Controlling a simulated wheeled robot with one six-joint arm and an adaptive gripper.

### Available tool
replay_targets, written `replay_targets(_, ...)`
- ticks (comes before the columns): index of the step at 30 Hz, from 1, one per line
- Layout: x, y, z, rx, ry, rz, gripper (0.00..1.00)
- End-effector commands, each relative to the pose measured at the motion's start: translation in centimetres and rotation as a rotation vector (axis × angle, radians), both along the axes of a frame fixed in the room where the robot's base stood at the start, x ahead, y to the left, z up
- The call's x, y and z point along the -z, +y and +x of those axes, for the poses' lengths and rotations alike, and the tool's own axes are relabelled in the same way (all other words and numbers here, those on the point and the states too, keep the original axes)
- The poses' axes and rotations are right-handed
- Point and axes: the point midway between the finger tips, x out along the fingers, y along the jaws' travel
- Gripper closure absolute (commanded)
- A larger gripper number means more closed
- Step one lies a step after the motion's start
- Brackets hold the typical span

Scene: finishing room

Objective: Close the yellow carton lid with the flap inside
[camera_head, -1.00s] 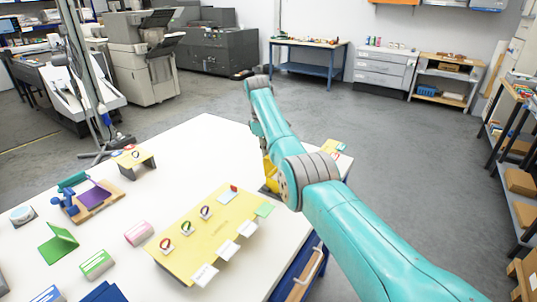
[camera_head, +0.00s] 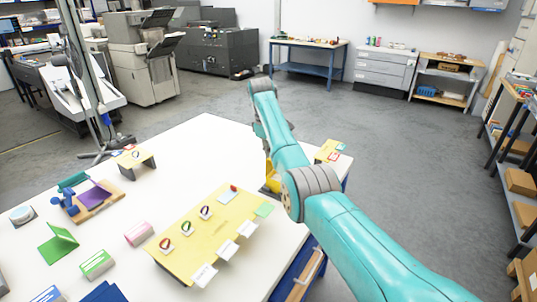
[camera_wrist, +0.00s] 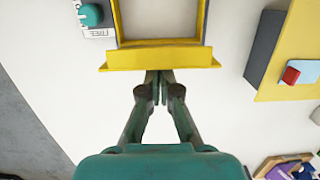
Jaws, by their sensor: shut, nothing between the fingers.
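The yellow carton (camera_wrist: 206,20) is at the top of the wrist view, its walls framing a pale interior. A wider yellow strip (camera_wrist: 160,60) runs along its near edge; I cannot tell whether this is the lid or its flap. The far part of the carton is out of view. My gripper (camera_wrist: 157,76) is shut and empty, its fingertips close to the middle of the strip's near edge. I cannot tell whether they touch it. In the head view only a sliver of the yellow carton (camera_head: 269,176) shows beside my arm, and my gripper is hidden.
A yellow stand (camera_head: 200,240) with rings and cards is on the white table (camera_head: 185,150). A small yellow stand (camera_head: 328,150) is at the table's right edge. A teal round piece (camera_wrist: 92,15) is left of the carton.

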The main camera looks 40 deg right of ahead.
Motion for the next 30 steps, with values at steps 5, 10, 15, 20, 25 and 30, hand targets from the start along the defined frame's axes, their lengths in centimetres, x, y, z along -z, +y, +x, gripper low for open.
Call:
replay_targets(5,0.0,0.0,0.0,0.0,0.0,0.0,1.0)
replay_targets(10,0.3,-0.1,-0.1,0.0,0.001,0.001,1.0)
replay_targets(15,0.9,-0.2,-0.4,0.0,0.0,0.0,1.0)
replay_targets(20,1.3,-0.3,-0.6,0.0,0.001,0.001,1.0)
replay_targets(25,1.3,-0.3,-0.6,0.0,0.001,0.001,1.0)
replay_targets(30,1.3,-0.3,-0.6,0.0,0.001,0.0,1.0)
